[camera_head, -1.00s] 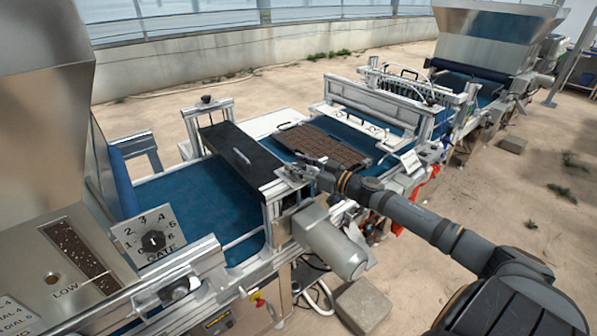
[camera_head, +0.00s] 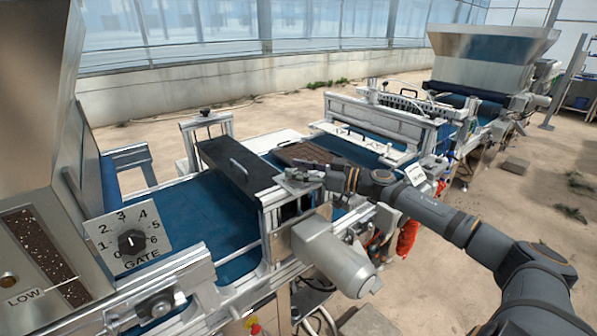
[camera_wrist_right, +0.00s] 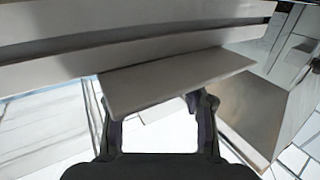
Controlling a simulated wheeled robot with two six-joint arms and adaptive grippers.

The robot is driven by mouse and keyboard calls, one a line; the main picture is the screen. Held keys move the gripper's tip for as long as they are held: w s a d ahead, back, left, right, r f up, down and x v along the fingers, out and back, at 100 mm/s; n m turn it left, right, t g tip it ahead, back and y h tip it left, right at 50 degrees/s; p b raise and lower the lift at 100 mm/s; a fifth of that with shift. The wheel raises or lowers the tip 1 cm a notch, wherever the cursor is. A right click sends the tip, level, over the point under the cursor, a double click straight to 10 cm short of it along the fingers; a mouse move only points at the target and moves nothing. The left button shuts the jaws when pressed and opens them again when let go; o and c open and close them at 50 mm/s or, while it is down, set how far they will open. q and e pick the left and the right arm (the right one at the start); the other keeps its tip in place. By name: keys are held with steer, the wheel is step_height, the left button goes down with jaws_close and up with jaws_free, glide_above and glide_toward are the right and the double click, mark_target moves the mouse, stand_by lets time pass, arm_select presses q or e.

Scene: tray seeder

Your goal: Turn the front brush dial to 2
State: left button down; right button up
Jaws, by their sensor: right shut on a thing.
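My right gripper (camera_head: 318,174) reaches in from the right to a grey metal bracket (camera_head: 292,182) at the near end of the black brush cover (camera_head: 237,166). It is shut on a grey part there. In the right wrist view my right gripper (camera_wrist_right: 155,112) has its fingers either side of a flat grey metal piece (camera_wrist_right: 170,82). No dial face or number shows at the gripper, so I cannot tell a front brush dial or its setting. My left gripper is not in view.
A dial plate marked GATE (camera_head: 130,238) with numbers and a black knob is at the left. A grey motor (camera_head: 335,258) sticks out below my right gripper. A brown tray (camera_head: 305,152) lies on the blue belt beyond. A hopper (camera_head: 490,58) stands at the back right.

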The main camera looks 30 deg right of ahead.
mark_target(299, 168)
steer(key=o, duration=1.2)
step_height(299, 168, up, 10)
